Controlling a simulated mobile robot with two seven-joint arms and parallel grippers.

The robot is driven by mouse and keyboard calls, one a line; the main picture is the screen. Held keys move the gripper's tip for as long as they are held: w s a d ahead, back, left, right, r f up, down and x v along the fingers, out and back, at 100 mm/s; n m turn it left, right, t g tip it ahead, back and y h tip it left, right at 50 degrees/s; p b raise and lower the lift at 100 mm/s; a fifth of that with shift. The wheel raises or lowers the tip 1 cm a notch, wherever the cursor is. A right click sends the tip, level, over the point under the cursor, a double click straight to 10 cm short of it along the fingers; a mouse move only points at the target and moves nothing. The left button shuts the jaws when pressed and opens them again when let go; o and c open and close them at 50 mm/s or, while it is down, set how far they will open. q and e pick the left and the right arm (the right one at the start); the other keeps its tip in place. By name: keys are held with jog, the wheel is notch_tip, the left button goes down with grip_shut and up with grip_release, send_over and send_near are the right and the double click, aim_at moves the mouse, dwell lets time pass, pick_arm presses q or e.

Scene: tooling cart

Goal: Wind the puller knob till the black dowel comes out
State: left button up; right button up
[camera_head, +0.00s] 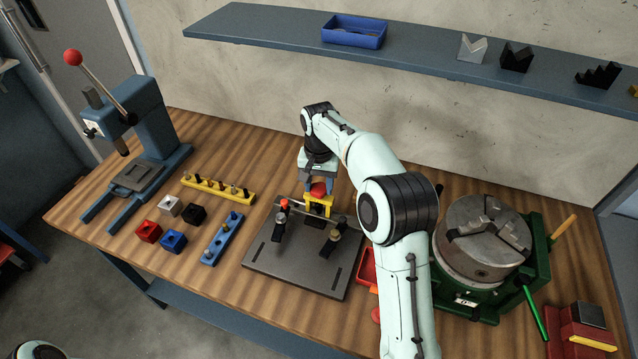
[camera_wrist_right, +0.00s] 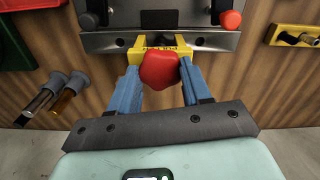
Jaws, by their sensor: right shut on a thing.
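The red puller knob (camera_head: 318,189) sits on top of the yellow puller (camera_head: 317,208), which stands at the back edge of the dark fixture plate (camera_head: 285,267). My right gripper (camera_head: 320,184) reaches down from above with its blue fingers shut on the knob. In the right wrist view the knob (camera_wrist_right: 160,70) is between the two fingertips, with the yellow puller (camera_wrist_right: 150,43) just beyond it. I cannot make out the black dowel; the puller and gripper cover that spot. My left gripper is out of view.
Clamps (camera_head: 333,241) stand on the plate. Left of it are a blue pin rack (camera_head: 222,240), a yellow rack (camera_head: 215,190), several coloured blocks (camera_head: 172,241) and a press (camera_head: 150,125). A green-based chuck (camera_head: 480,240) stands at right, near my right arm. A shelf (camera_head: 270,28) hangs behind.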

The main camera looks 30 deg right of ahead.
aim_at(319, 188)
jog(key=o, duration=1.1)
jog(key=shift+c, duration=0.2)
notch_tip(319, 188, up, 14)
jog(key=shift+f, duration=0.25)
